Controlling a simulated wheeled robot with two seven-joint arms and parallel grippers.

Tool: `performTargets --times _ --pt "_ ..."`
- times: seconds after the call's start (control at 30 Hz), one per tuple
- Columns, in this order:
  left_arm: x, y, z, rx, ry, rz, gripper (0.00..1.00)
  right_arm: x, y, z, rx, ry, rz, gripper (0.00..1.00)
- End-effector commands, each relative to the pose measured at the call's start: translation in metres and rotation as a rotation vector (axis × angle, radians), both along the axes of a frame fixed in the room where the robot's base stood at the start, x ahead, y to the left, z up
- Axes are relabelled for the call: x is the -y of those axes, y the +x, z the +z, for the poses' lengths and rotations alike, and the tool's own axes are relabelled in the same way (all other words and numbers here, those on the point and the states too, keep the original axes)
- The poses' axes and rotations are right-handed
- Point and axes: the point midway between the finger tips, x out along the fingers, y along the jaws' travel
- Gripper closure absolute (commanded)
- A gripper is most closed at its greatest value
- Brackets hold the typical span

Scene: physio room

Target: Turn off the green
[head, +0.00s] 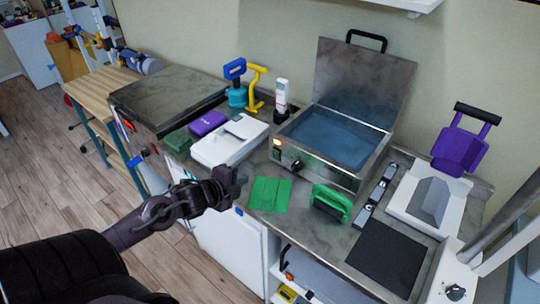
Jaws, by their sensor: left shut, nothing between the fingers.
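A steel water bath (345,172) with its lid raised stands on the counter. Its front panel has a small green switch (277,154), a glowing orange light (277,143) just above it and a dark knob (297,165) to the right. Whether the switch is pressed in is too small to tell. My left gripper (238,182) is shut and empty, in front of the counter, to the left of and below the switch, apart from it. My right gripper is not in view.
A green cloth (269,194) lies below the bath, with a green-handled object (330,204) to its right. A white device (229,141) stands left of the panel. A black mat (388,258) lies at the right front.

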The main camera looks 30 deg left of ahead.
Motion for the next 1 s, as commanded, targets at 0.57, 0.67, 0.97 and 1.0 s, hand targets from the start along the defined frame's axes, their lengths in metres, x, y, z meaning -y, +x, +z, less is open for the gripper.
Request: performTargets --times 0.57,0.67,0.97,1.0 --pt "-0.008 0.013 0.019 0.065 0.094 -0.118 1.00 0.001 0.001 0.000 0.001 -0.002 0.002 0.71" --pt "-0.008 0.016 0.018 0.065 0.094 -0.117 1.00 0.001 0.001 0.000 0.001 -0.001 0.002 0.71" --pt "-0.006 0.048 0.005 0.067 0.093 -0.114 1.00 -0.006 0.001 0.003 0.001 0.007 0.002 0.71" --pt "-0.006 0.054 0.002 0.067 0.093 -0.114 1.00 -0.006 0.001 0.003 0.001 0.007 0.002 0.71"
